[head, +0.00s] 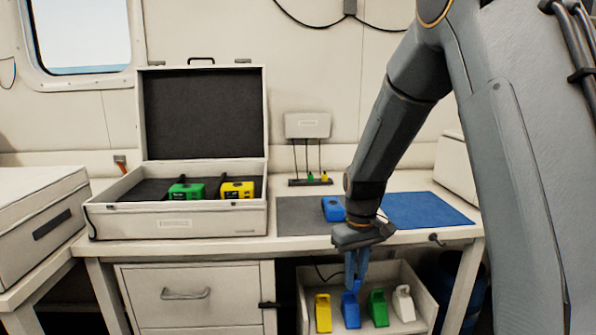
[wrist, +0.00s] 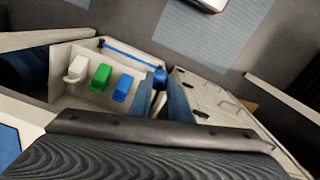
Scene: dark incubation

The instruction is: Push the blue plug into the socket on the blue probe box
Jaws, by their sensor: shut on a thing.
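The blue probe box (head: 333,208) sits on the grey mat, partly behind my wrist; its socket cannot be made out. My gripper (head: 356,280) points down in front of the table edge, above the lower bin, and stands lower than the box. In the wrist view my gripper (wrist: 161,88) is shut on a small dark-blue piece (wrist: 160,75), which looks like the blue plug, mostly hidden by the bluish fingers. A thin blue strip or cable (wrist: 128,55) runs up to it.
The open bin (head: 424,300) holds yellow (head: 323,313), blue (head: 350,312), green (head: 377,308) and white (head: 403,304) handled pieces. An open case (head: 245,218) holds green (head: 186,191) and yellow (head: 237,190) boxes. The blue mat (head: 425,209) is clear.

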